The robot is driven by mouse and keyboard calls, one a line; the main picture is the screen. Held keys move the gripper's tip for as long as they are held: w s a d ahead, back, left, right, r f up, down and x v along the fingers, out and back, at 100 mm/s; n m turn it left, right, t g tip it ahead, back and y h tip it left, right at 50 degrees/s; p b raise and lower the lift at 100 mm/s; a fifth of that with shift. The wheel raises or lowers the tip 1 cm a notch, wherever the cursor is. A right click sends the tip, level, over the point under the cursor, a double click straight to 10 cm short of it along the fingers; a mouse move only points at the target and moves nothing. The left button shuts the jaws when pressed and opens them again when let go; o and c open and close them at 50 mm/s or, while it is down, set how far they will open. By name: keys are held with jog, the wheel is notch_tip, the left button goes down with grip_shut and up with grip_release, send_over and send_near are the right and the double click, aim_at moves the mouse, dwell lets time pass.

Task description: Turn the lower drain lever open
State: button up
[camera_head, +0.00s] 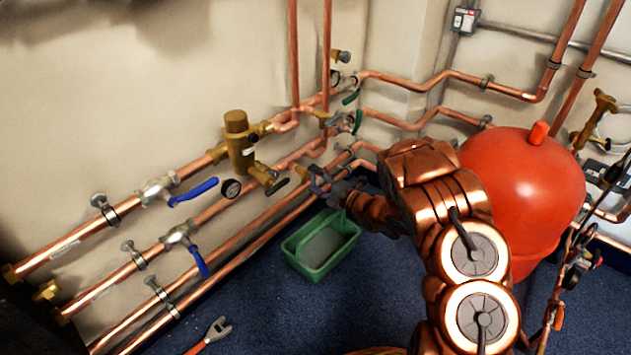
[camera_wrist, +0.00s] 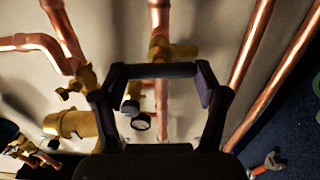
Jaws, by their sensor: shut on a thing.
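My gripper (camera_head: 319,183) reaches in from the right to a small brass drain valve (camera_head: 301,171) low on the copper pipes, above the green tray. The lever's exact angle cannot be told from these views.
A green tray (camera_head: 338,262) stands on the blue floor below my gripper. A large red tank (camera_head: 525,190) is at the right. A wrench (camera_head: 213,331) lies at the front.

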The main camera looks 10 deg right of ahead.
jog(key=o, duration=1.2)
jog(key=shift+c, duration=0.2)
jog(key=v, duration=1.2)
